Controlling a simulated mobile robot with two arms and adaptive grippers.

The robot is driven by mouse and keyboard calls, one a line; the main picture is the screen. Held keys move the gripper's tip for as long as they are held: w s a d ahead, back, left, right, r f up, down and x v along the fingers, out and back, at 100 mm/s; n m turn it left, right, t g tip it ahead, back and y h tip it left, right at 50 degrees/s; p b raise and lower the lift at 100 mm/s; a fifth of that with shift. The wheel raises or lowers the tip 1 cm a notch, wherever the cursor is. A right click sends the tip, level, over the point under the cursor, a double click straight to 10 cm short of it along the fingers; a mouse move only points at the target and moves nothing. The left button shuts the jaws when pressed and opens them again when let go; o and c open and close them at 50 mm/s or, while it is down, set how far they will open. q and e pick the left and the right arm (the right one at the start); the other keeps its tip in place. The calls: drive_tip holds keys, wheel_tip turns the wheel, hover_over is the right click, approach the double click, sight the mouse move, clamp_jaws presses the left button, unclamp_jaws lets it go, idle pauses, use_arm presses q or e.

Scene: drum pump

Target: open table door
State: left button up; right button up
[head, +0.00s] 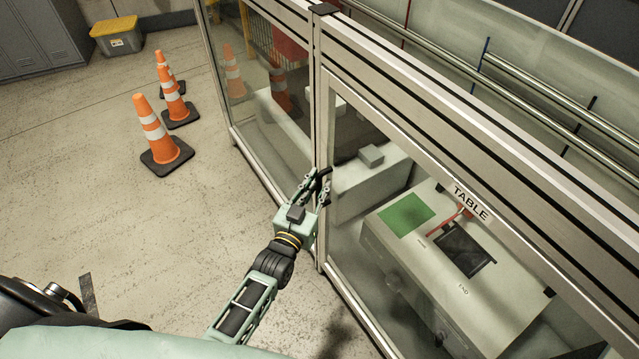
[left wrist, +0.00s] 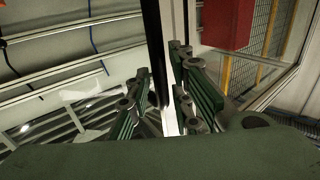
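The table door (head: 345,283) is a clear panel in a metal frame, below a rail with a "TABLE" label (head: 470,202). It looks closed. My left gripper (head: 321,185) is at the door's left edge, by the upright post. In the left wrist view, the fingers of my left gripper (left wrist: 161,80) stand apart, one on each side of a dark vertical bar (left wrist: 152,40), which looks like the door handle. I cannot tell whether the fingers touch it. In the head view the gripper hides most of the handle. My right gripper is not in view.
Behind the door is a light box (head: 520,285) with a green square and a dark screen. Several orange cones (head: 158,132) stand on the floor at left, with a yellow-lidded bin (head: 118,38) behind.

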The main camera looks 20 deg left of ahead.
use_arm(q)
drive_tip(key=shift+w, duration=0.5)
drive_tip(key=shift+c, duration=0.3)
clamp_jaws()
